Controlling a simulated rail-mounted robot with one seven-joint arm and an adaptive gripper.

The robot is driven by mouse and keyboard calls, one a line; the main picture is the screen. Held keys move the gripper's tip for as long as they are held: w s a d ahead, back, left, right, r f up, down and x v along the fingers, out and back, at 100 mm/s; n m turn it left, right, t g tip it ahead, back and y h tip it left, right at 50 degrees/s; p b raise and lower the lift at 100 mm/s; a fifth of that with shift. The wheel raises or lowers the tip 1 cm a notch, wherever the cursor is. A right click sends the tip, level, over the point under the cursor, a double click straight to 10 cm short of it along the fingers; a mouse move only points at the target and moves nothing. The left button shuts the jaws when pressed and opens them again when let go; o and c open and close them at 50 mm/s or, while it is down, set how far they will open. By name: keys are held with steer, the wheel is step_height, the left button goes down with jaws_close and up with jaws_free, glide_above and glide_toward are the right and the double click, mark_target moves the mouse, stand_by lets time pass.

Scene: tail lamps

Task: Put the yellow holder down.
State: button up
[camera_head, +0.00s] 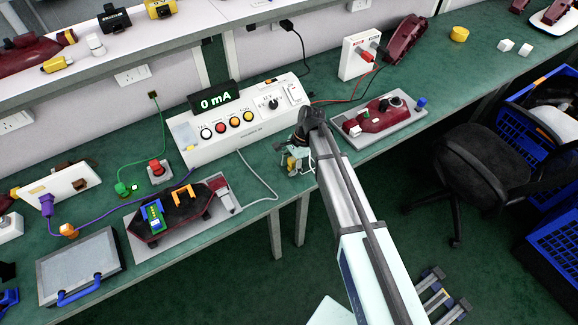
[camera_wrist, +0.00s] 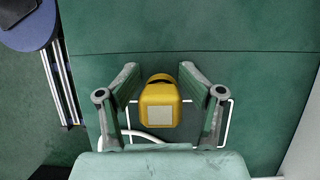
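The yellow holder (camera_wrist: 159,104) is a small rounded block with a pale square on its face. In the wrist view it sits between the two fingers of my gripper (camera_wrist: 160,72), and the fingers appear to press on its sides. There the yellow holder (camera_head: 292,163) shows only as a small patch, partly hidden by the gripper. A white outline (camera_wrist: 231,112) on the green surface lies around and behind it. I cannot tell whether the holder touches the surface.
The white meter box (camera_head: 245,118) reads 0 mA. A grey tray with a dark red lamp (camera_head: 380,115) lies to the right; another tray (camera_head: 140,252) with a lamp lies to the left. A pale cable (camera_head: 262,182) runs near the gripper. A black chair (camera_head: 475,160) stands at right.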

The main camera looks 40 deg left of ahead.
steer(key=shift+w+r, duration=0.2)
steer(key=shift+r, duration=0.2)
steer(key=b+v, duration=0.3)
steer(key=v, duration=0.9)
steer(key=shift+s+d, duration=0.1)
stand_by(1.5)
